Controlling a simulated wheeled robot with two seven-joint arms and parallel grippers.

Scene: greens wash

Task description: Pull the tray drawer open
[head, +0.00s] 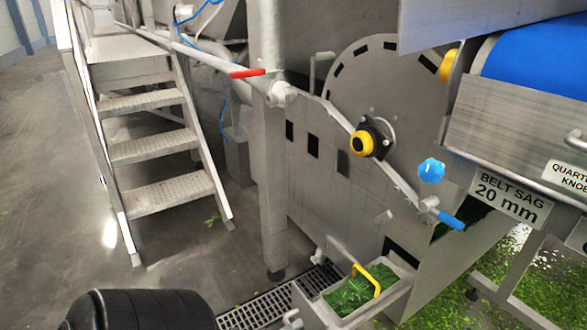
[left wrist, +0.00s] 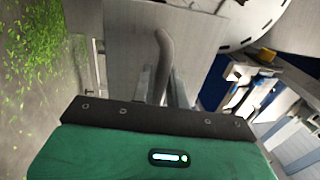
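The tray drawer (head: 310,302) sits low under the machine at the bottom centre of the head view. It is a grey tray with green leaves in it and a yellow handle (head: 367,280) standing over it. I cannot tell how far out it is. My left gripper (left wrist: 163,82) shows in the left wrist view, with its green body below and two thin grey fingers apart. A bent grey bar (left wrist: 163,50) shows between the fingers; I cannot tell whether they touch it. I cannot make out my left fingertips in the head view. My right gripper is not in view.
A floor drain grate (head: 258,312) lies left of the tray. A steel post (head: 270,190) stands behind it, with metal steps (head: 160,150) further left. A blue-handled lever (head: 450,220) and a sign frame (head: 508,198) are at right. Leaves litter the floor there.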

